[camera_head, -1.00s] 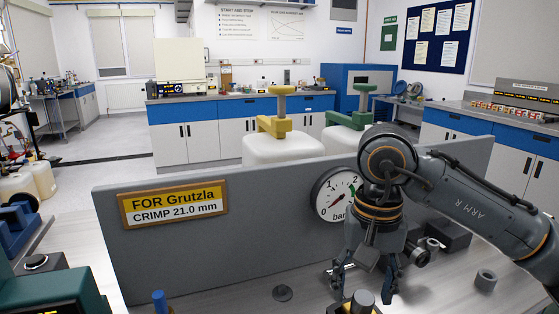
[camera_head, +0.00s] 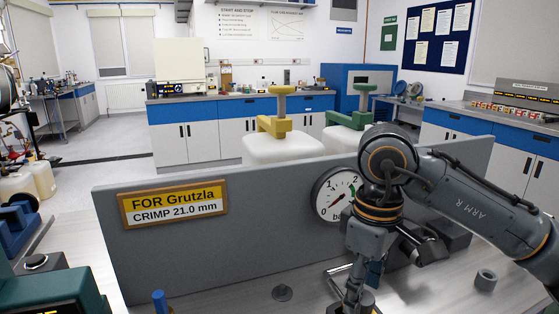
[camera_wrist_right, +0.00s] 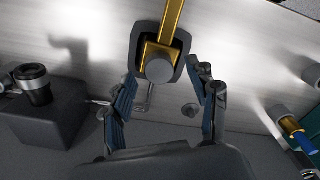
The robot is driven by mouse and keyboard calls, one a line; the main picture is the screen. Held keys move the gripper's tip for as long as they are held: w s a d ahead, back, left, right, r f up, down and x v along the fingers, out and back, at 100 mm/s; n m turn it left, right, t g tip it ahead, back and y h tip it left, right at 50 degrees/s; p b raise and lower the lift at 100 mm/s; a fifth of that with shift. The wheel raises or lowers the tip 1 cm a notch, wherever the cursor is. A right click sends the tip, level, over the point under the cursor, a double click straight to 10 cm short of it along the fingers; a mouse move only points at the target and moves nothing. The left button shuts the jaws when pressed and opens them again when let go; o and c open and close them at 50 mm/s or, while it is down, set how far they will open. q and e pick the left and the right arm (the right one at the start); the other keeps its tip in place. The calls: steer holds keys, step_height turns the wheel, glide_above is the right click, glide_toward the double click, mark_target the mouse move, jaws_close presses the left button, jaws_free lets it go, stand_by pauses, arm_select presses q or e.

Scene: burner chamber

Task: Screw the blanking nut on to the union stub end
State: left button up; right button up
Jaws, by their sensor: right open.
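My right gripper (camera_wrist_right: 166,98) is open and empty in the right wrist view, with a finger on each side. It is also in the head view (camera_head: 355,304), low over the bench and seen nearly edge-on. A brass fitting (camera_wrist_right: 172,22) with an upright round grey end (camera_wrist_right: 158,68) sits in a dark block just beyond the fingertips. That grey end looks like the union stub end, but I cannot tell whether it carries a nut. My left gripper is out of view.
A grey panel (camera_head: 250,250) with a label and pressure gauge (camera_head: 336,193) stands behind the bench. A dark block with a black cylinder (camera_wrist_right: 36,88) is beside the gripper. A blue-tipped brass piece (camera_wrist_right: 295,130) stands opposite. A small disc (camera_head: 283,293) lies on open bench.

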steer(key=n, duration=0.2)
steer(key=shift+n, duration=0.4)
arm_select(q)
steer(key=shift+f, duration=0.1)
arm_select(e)
steer(key=shift+f, duration=0.1)
steer(key=shift+f+b, duration=0.85)
steer(key=shift+f, duration=0.3)
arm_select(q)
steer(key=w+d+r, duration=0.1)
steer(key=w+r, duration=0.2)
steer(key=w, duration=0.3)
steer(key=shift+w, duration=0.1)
arm_select(e)
steer(key=shift+c, duration=0.3)
